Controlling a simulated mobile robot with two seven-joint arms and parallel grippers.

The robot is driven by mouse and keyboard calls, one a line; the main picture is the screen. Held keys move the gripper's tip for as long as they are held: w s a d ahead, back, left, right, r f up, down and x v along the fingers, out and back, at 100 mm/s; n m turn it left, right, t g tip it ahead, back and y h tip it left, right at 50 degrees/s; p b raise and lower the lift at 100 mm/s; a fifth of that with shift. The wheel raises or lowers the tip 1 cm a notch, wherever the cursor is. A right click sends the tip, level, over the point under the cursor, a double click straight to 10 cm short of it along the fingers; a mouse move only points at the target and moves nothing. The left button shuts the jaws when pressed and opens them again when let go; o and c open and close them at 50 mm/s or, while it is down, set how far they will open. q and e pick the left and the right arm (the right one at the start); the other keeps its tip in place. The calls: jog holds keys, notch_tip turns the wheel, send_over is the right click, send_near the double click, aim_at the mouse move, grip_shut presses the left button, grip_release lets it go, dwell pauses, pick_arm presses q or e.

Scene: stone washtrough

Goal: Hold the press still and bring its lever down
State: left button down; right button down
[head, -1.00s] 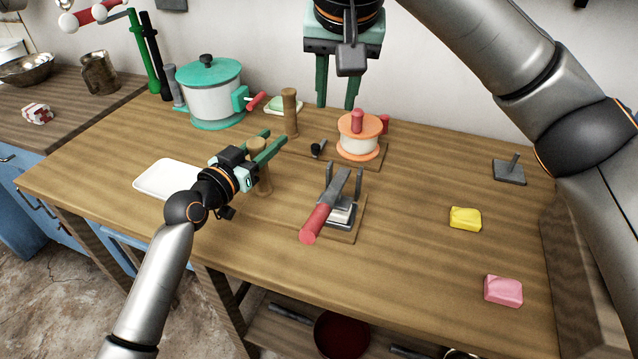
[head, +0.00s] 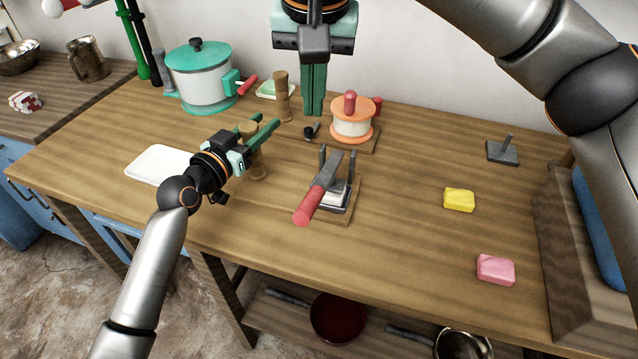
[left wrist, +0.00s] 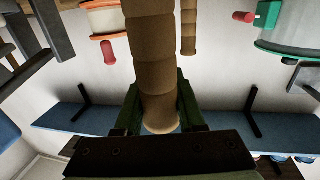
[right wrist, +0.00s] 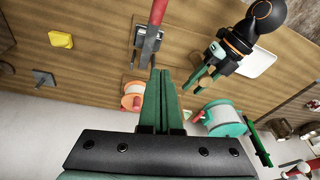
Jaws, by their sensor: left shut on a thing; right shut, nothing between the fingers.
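The press (head: 347,206) stands on a small wooden board, with dark uprights and a white block under its lever. Its lever (head: 309,205) has a red grip toward the table's front and slants over the block; how high it is raised is hard to tell. The lever also shows in the right wrist view (right wrist: 152,38). My left gripper (head: 262,133) is shut on a ribbed wooden post (left wrist: 152,50) left of the press, apart from it. My right gripper (head: 313,92) is shut and empty, pointing down above the table behind the press.
An orange-rimmed reel (head: 352,122) stands behind the press. A second wooden post (head: 282,100) and a white-and-green pot (head: 203,80) are at the back left. A white tray (head: 150,164) lies left. Yellow (head: 459,200) and pink (head: 496,269) blocks lie right, with bare table around them.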

aim_at(310, 198)
jog(key=shift+s+a+f+m+g, duration=0.15)
jog(key=shift+s+f+m+g, duration=0.45)
jog(key=shift+f, duration=1.1)
jog(key=shift+s+a+f+m+g, duration=0.15)
jog(key=shift+s+f+g, duration=0.2)
jog(key=shift+s+f, duration=1.05)
jog(key=shift+s+a+f+m+g, duration=0.2)
jog(key=shift+s+f+g, duration=0.25)
jog(key=shift+f, duration=1.7)
jog(key=shift+s+f, duration=0.1)
jog(key=shift+f, duration=1.6)
jog(key=shift+r, duration=0.15)
